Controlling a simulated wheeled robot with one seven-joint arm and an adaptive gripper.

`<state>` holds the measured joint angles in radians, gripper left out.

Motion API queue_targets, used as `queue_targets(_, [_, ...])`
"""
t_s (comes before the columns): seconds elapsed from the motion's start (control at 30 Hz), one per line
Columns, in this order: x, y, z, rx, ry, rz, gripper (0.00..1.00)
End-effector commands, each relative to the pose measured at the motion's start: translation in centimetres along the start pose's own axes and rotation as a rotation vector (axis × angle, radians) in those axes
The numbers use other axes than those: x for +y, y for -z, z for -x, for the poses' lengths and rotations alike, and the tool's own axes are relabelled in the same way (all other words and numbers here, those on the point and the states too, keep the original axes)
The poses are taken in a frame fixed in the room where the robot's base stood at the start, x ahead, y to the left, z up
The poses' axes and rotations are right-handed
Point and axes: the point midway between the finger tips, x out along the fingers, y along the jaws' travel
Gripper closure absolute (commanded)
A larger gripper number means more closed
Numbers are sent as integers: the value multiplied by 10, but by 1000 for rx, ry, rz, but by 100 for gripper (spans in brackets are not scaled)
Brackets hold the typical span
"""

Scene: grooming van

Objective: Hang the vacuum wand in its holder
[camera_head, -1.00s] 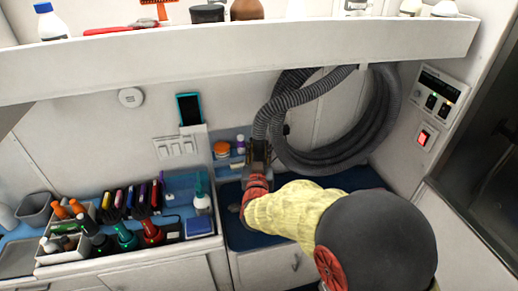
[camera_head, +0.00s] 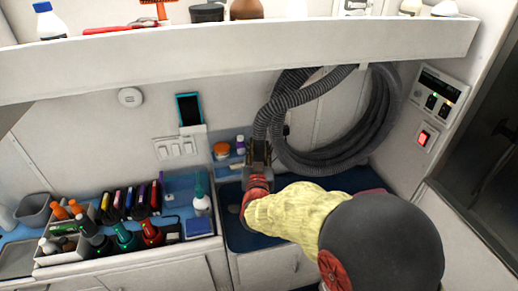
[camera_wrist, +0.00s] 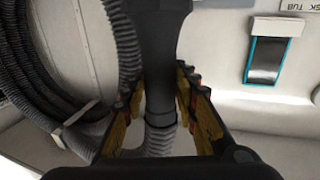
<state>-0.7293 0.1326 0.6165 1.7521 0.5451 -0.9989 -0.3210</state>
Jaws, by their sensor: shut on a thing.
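The vacuum wand (camera_wrist: 160,50) is a black tapered piece with a grey ribbed hose (camera_wrist: 161,138) at its lower end in the wrist view. My gripper (camera_wrist: 160,98) is shut around its narrow part, one finger on each side. In the head view my gripper (camera_head: 258,166) is near the back wall, above the blue counter, and largely hides the wand. The ribbed hose (camera_head: 262,120) rises from it to the coil (camera_head: 380,125). I cannot clearly make out the wand's holder; a small dark fitting (camera_head: 286,130) shows on the wall beside the hose.
A long white shelf (camera_head: 240,60) overhangs the work area. A tray of bottles and clippers (camera_head: 130,250) stands left of my arm. An orange-lidded jar (camera_head: 221,150) is close left of my gripper. A teal-edged dark panel (camera_head: 189,109) is on the wall; a switch box (camera_head: 438,93) is at right.

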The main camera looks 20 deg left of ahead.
Motion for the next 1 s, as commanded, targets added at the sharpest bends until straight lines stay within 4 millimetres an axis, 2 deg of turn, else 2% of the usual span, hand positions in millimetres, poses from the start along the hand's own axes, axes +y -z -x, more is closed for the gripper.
queue_targets(0.93, [0, -11, -1, 4, 0, -1, 100])
queue_targets(0.97, [0, -11, -1, 4, 0, -1, 69])
queue_targets(1.0, [0, -11, -1, 4, 0, -1, 67])
